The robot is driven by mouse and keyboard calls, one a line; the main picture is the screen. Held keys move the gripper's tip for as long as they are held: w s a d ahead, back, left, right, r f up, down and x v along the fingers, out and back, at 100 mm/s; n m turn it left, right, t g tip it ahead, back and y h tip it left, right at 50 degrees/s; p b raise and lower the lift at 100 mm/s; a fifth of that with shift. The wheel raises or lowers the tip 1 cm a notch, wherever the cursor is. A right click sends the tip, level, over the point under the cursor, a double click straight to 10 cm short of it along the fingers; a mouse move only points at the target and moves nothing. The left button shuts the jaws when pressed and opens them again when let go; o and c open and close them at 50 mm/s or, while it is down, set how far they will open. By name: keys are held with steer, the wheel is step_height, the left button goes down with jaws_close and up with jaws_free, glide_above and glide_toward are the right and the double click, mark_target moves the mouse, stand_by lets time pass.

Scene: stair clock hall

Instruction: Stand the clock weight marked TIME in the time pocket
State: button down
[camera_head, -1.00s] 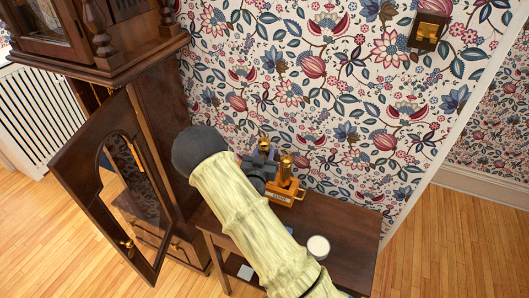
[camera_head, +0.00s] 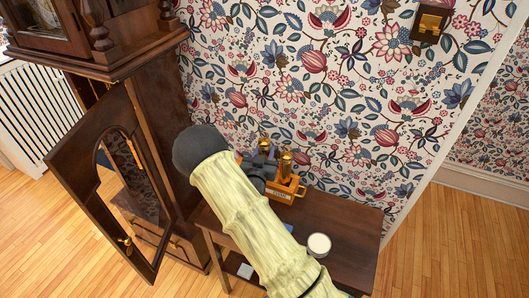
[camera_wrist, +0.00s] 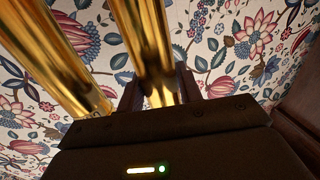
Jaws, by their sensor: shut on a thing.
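Two brass cylindrical weights show in the head view, a left one (camera_head: 264,146) and a right one (camera_head: 287,161), at an orange-brown rack (camera_head: 291,190) on a small dark table. My gripper (camera_wrist: 160,92) is shut on one brass weight (camera_wrist: 146,42) in the wrist view, with a finger on each side. The other weight (camera_wrist: 62,60) stands just left of it there. In the head view my gripper (camera_head: 268,171) is at the rack, and my arm hides part of it. A plate on the rack's front is too small to read surely. I see no TIME mark on either weight.
A white candle-like round (camera_head: 319,245) stands on the table (camera_head: 345,233) near my forearm. A tall wooden clock case with its door (camera_head: 100,205) open is at left. Patterned wallpaper is close behind the table. Wooden floor is free at right.

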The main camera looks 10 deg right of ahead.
steer(key=shift+f+b, duration=1.3)
steer(key=shift+f, duration=0.1)
stand_by(0.3)
steer(key=c, duration=0.9)
jaws_free()
steer(key=shift+o, duration=0.2)
steer(key=b+v, duration=0.3)
steer(key=v, duration=1.4)
steer(key=shift+s, duration=0.25)
steer(key=shift+w, duration=0.1)
